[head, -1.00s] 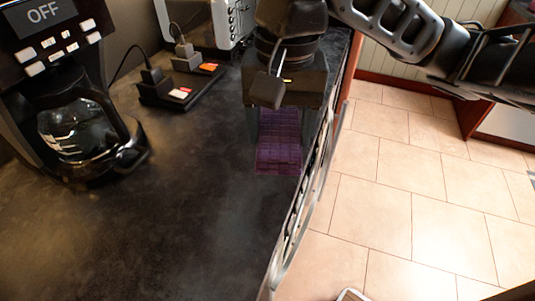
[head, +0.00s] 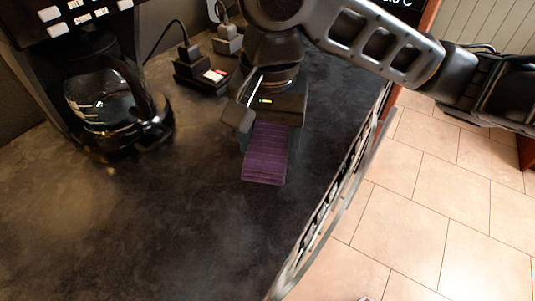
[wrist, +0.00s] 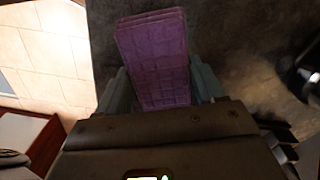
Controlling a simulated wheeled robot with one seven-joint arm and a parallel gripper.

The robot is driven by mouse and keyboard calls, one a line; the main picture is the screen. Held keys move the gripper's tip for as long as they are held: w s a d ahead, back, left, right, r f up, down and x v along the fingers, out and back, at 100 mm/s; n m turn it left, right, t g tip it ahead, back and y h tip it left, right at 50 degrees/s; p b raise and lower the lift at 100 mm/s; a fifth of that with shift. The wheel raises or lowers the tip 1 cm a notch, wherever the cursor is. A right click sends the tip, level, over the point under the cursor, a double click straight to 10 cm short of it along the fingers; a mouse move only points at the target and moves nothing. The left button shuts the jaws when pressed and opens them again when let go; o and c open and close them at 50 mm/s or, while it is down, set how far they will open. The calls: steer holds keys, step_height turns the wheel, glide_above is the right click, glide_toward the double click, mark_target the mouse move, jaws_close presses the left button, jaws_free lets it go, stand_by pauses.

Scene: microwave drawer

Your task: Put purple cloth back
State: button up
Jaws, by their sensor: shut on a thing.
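The purple cloth (head: 267,153) is a folded, flat bundle over the dark countertop (head: 190,235). My gripper (head: 264,150) is shut on it, and the cloth sticks out past the fingers toward the camera in the head view. In the wrist view the cloth (wrist: 155,55) stands between the two grey-green fingers (wrist: 160,90), with its far end free. I cannot tell whether the cloth touches the counter or hangs just above it.
A coffee maker with a glass pot (head: 105,95) stands at the left. A power strip with plugs (head: 205,70) lies behind my gripper. The counter's right edge has an open front or rail (head: 335,195), with tiled floor (head: 440,200) beyond. The counter in front is clear.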

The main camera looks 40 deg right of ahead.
mark_target(267, 157)
steer(key=shift+w+a+f, duration=0.1)
steer(key=shift+f, duration=2)
steer(key=shift+f+b, duration=0.1)
steer(key=shift+b, duration=0.2)
steer(key=o, duration=1.2)
step_height(267, 157, up, 12)
steer(key=shift+r+p, duration=0.15)
steer(key=shift+p, duration=0.9)
